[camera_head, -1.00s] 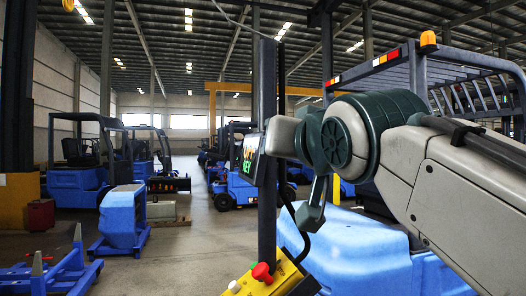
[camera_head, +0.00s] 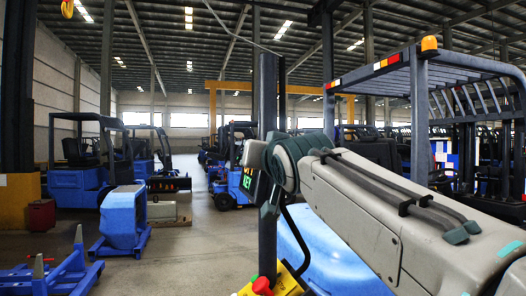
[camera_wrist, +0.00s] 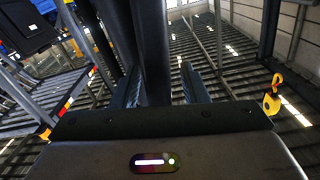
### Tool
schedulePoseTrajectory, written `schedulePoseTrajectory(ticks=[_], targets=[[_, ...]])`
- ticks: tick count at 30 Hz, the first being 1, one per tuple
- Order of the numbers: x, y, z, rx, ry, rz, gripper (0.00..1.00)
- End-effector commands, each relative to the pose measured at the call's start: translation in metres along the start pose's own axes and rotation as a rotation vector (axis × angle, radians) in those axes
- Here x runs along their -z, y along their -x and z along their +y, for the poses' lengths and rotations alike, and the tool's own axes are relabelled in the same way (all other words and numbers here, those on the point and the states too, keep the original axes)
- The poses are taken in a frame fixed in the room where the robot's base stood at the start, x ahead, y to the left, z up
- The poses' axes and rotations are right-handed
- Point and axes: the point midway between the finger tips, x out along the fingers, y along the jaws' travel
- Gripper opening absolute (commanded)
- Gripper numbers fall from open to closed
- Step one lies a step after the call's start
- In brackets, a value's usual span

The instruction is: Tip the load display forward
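The load display (camera_head: 250,178) is a small dark box with lit orange and green characters, mounted beside a dark upright post (camera_head: 267,95) in the head view. The end of my arm is just behind and above it, overlapping it in the picture. My gripper shows in the wrist view (camera_wrist: 162,85) with its two dark fingers apart. A dark post-like part (camera_wrist: 153,45) runs up between them; I cannot tell whether the fingers touch it. The display face cannot be made out in the wrist view.
A yellow panel with a red button (camera_head: 262,285) sits at the post's foot. A blue machine body (camera_head: 335,260) lies below my arm. A forklift's overhead guard (camera_head: 430,75) rises at right. Blue forklifts (camera_head: 85,170) stand at left. A yellow hook (camera_wrist: 271,102) hangs at right in the wrist view.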

Motion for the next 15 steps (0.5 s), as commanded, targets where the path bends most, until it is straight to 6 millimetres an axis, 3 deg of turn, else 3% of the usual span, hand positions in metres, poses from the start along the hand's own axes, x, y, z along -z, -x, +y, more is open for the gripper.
schedulePoseTrajectory(ticks=[9, 13, 15], targets=[[-0.0001, -0.0024, 0.0003, 0.0, 0.0, 0.0, 0.4], [-0.0001, -0.0023, 0.0003, 0.0, 0.0, 0.0, 0.04], [-0.0002, -0.0023, 0.0003, -0.001, 0.0, 0.0, 0.0]])
